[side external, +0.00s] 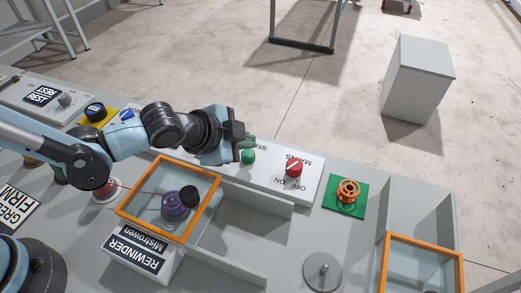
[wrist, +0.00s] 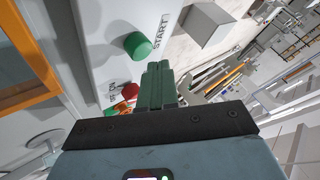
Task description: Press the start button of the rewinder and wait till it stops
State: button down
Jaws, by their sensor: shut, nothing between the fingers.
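The rewinder (side external: 140,254) stands at the front of the bench, its label upside down or tilted in the side view. An orange-framed clear cover (side external: 207,211) lies over a purple spool (side external: 174,206) and a black knob (side external: 189,195). The green start button (side external: 248,157) sits on the white panel; it also shows in the wrist view (wrist: 138,45), beside the word START. My gripper (side external: 250,140) is shut and empty, its green fingers close to the button. In the wrist view the fingertips (wrist: 159,66) appear beside the button, with a small gap.
A red mains switch (side external: 294,167) is on the same panel, right of the button. Empty grey bays lie between.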

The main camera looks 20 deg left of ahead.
aim_at(244, 156)
jog(key=shift+f, duration=0.1)
dwell(0.3)
jog(key=shift+f, duration=0.35)
jog(key=shift+f, duration=0.5)
dwell(0.8)
jog(key=shift+r, duration=0.95)
jog(key=shift+r, duration=2.5)
jog(key=shift+a, duration=0.15)
